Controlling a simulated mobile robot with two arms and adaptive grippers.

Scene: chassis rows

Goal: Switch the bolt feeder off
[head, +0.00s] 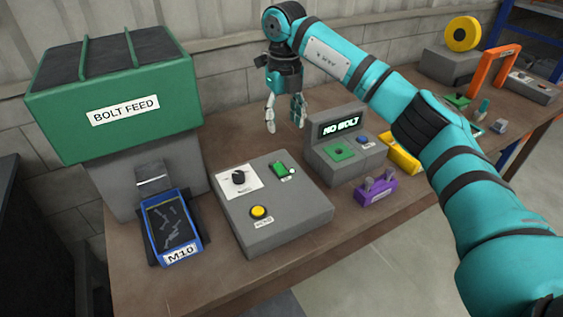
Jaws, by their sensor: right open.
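The bolt feeder (115,100) stands at the left, a green hopper marked "BOLT FEED" on a grey base. A blue tray (203,234) marked "M10" in front of it holds several bolts. A grey control box (285,225) sits to its right. On its top are a black rotary knob (239,178) on a white plate, a green switch (280,168) with a small white dot, and a yellow button (258,211). The knob's lettering is too small to read. My right gripper (284,114) is open and empty, pointing down behind the control box, apart from it. My left gripper is out of view.
A grey box with a "NO BOLT" display (341,125) stands right of the control box. A purple fixture (374,191) and a yellow piece (401,158) sit nearby. My right arm spans the right side. An orange frame (485,70) stands at the far right.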

